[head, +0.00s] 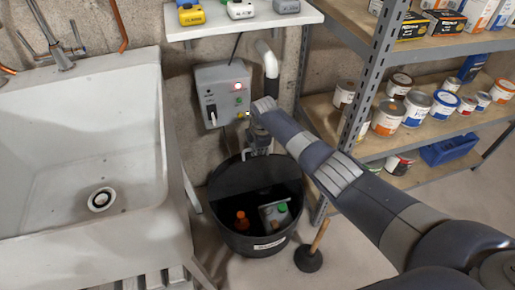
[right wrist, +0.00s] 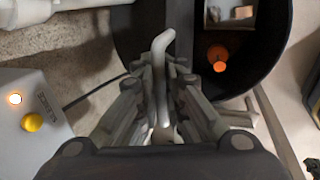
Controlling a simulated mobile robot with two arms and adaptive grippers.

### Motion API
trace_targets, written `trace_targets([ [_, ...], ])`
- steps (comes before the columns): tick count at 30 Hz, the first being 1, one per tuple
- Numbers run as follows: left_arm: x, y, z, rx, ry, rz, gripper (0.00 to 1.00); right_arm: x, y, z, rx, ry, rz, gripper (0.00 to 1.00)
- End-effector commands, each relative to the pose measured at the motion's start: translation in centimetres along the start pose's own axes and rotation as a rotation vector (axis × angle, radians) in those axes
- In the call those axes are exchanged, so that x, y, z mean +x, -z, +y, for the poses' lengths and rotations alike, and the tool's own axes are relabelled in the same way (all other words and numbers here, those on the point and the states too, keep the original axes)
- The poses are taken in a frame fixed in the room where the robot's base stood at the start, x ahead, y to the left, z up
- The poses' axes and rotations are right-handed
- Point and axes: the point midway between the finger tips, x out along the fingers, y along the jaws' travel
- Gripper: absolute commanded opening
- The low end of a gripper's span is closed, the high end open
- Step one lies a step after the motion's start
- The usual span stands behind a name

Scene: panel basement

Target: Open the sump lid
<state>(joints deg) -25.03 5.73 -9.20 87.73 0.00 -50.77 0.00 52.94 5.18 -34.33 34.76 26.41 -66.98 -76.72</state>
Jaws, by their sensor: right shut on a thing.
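The sump (head: 262,243) is a round black tub on the floor with a pale label on its front. Its front part is uncovered, showing an orange-capped bottle (head: 242,220) and a grey container with a green cap (head: 280,210) inside. A black lid panel (head: 232,182) shows at the back; its exact tilt is hard to tell. My right gripper (head: 258,148) is above the tub's back edge. In the right wrist view its fingers (right wrist: 162,105) are closed around a pale bent handle (right wrist: 160,60), beside the dark tub (right wrist: 268,75). My left gripper is out of view.
A grey control box (head: 222,92) with lit buttons hangs on the wall just behind my right gripper. A white sink (head: 80,160) stands left. A plunger (head: 310,255) stands right of the tub, near metal shelving (head: 375,85) with paint cans.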

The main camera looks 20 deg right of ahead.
Motion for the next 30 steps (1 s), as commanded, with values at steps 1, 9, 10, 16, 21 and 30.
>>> trace_targets([
  [1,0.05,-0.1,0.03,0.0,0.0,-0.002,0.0,-0.24,-0.1,0.31,-0.003,-0.006,-0.002,0.0],
  [9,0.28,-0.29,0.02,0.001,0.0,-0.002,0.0,-0.22,-0.1,0.37,-0.005,-0.009,-0.003,0.0],
  [10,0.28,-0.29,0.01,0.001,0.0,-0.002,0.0,-0.22,-0.1,0.38,-0.005,-0.009,-0.003,0.0],
  [16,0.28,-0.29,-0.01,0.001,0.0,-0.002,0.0,-0.26,-0.1,0.44,-0.006,-0.01,-0.003,0.0],
  [21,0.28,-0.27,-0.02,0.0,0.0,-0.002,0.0,-0.23,-0.1,0.38,-0.005,-0.009,-0.003,0.29],
  [30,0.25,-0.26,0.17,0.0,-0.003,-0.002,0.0,-0.09,-0.03,0.17,-0.003,-0.004,-0.001,0.29],
])
